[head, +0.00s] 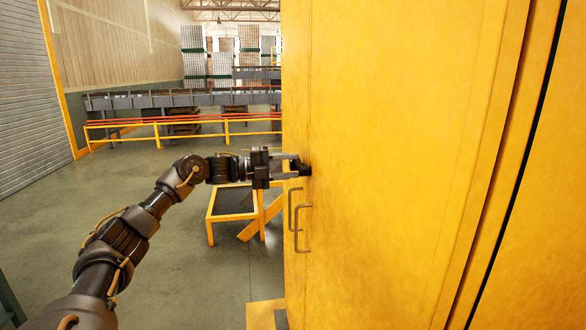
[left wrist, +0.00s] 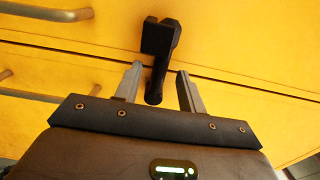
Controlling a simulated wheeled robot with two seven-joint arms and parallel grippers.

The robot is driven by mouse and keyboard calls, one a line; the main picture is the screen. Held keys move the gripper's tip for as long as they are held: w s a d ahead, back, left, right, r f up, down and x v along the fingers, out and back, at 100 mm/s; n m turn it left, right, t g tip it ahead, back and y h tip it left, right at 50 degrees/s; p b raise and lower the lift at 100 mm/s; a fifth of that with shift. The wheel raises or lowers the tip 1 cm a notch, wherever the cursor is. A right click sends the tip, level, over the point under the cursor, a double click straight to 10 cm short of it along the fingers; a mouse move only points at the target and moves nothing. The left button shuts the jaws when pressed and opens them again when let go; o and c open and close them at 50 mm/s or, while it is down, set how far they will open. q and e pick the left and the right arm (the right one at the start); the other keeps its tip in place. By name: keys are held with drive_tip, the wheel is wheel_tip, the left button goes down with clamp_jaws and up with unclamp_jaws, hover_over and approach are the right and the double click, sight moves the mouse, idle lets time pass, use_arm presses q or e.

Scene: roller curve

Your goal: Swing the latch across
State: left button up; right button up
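The black latch (left wrist: 158,42) is mounted on a yellow cabinet and crosses the dark seam between its panels in the left wrist view. Its bar reaches down between the fingers of my left gripper (left wrist: 160,88), which stand open with a gap on each side of it. In the head view the latch (head: 304,169) is a small dark piece at the cabinet's left edge. My left gripper (head: 292,167) meets it there from the left. My right gripper is not in view.
The yellow cabinet (head: 400,150) fills the right half of the head view. Metal pull handles (head: 302,228) sit just below the latch. A low yellow frame (head: 232,213) stands on the floor behind my left arm. Open floor (head: 190,265) lies left of the cabinet.

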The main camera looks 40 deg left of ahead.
use_arm(q)
drive_tip(key=b+v, duration=0.3)
drive_tip(key=v, duration=0.6)
drive_tip(key=shift+s+a, duration=0.15)
drive_tip(key=shift+s, duration=0.05)
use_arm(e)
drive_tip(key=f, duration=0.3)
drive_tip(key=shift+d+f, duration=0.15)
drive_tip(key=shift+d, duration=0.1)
use_arm(q)
drive_tip(key=shift+r, duration=0.1)
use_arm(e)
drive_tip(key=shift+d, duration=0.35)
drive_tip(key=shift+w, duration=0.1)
